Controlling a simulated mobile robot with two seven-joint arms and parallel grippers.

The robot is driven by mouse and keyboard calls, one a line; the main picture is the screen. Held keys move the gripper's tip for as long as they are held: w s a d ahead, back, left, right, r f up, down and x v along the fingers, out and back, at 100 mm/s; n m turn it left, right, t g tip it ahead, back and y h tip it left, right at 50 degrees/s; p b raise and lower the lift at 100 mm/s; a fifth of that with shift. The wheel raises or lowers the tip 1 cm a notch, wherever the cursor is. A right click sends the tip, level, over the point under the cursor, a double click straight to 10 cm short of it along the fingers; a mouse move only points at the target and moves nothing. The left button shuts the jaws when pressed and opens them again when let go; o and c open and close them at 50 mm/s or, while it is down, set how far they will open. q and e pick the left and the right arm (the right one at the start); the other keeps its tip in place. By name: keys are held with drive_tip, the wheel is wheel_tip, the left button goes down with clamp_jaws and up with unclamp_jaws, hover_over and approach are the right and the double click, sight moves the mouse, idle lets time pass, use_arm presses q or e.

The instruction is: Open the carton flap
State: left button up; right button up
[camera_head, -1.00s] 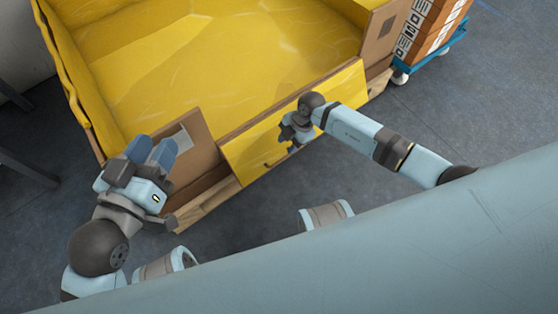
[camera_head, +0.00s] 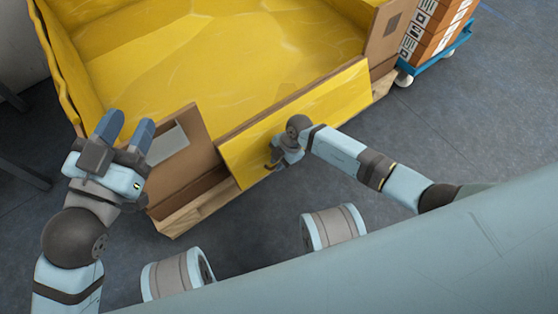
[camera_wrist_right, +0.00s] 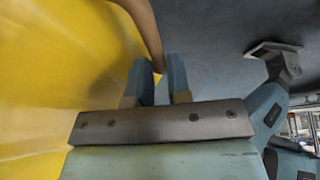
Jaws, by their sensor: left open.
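A large open cardboard carton with a yellow lining (camera_head: 210,60) stands at the top of the head view. Its near flap (camera_head: 320,105), yellow on the visible face, slopes out over the front edge. My right gripper (camera_head: 277,160) is at the outer edge of this flap. In the right wrist view its two fingers (camera_wrist_right: 160,78) are close together, with the brown flap edge (camera_wrist_right: 148,35) between their tips.
The carton rests on a wooden base (camera_head: 192,213). Orange boxes (camera_head: 432,38) sit on a blue wheeled cart (camera_head: 430,68) at upper right. Grey floor (camera_head: 480,120) is clear at right.

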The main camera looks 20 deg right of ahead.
clamp_jaws()
drive_tip(key=shift+r+p, duration=0.3)
drive_tip(key=shift+p, duration=0.2)
drive_tip(key=shift+s+d+r+g+p, duration=0.15)
drive_tip(key=shift+r+g+p, duration=0.2)
drive_tip(key=shift+p, duration=0.25)
use_arm(q)
drive_tip(key=s+d+r+n+t+p, duration=0.1)
drive_tip(key=s+r+n+p, duration=0.2)
drive_tip(key=r+p, duration=0.5)
drive_tip(key=shift+r+n+t+y+p, duration=0.35)
drive_tip(key=shift+n+p, duration=0.55)
drive_tip(key=shift+p, duration=0.2)
use_arm(e)
wheel_tip(320, 180, up, 6)
drive_tip(key=s+m+g+h, duration=0.1)
drive_tip(key=s+g+h, duration=0.1)
drive_tip(key=g, duration=0.2)
drive_tip(key=shift+s+d+g, duration=0.15)
drive_tip(key=shift+d+g, duration=0.2)
drive_tip(key=shift+d, duration=0.1)
use_arm(q)
drive_tip(key=shift+s, duration=0.1)
